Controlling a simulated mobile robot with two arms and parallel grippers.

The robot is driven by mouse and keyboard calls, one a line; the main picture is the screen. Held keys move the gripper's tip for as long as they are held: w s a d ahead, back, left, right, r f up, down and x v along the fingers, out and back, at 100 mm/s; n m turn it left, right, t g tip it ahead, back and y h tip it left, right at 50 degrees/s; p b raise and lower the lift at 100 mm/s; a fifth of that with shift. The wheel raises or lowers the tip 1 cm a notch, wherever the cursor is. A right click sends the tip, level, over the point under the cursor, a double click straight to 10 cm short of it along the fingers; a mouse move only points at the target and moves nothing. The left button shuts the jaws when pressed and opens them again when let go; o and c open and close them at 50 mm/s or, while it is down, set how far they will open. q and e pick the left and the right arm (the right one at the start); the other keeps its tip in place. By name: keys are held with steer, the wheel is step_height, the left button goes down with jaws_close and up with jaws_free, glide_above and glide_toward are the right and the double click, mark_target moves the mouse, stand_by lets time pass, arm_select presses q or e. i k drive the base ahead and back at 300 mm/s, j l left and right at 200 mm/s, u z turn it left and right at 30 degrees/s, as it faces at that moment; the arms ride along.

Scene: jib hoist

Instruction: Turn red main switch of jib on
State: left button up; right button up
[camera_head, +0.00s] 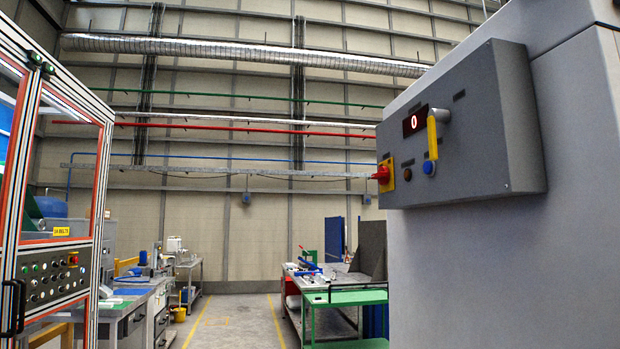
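The red main switch (381,175) is a red rotary knob on a yellow square plate (388,176). It sits at the lower left corner of a dark grey control box (480,130), which is mounted on a large light grey cabinet. A small display (415,121) on the box shows a lit red 0. A yellow lever handle (433,137) stands upright beside the display. Below are a dark reddish button (407,174) and a blue button (428,167). The switch's exact position is too small to read. Neither gripper shows in the head view.
The grey cabinet (500,270) fills the right side. A framed machine cabinet with a button panel (55,270) stands at the left. A green-topped table (345,297) stands in the middle, workbenches behind at the left. A floor aisle with yellow lines (228,325) is clear.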

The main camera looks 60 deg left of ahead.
mark_target(382, 176)
steer(key=u, duration=1.6)
steer(key=i+j+z, duration=0.1)
steer(key=i, duration=0.3)
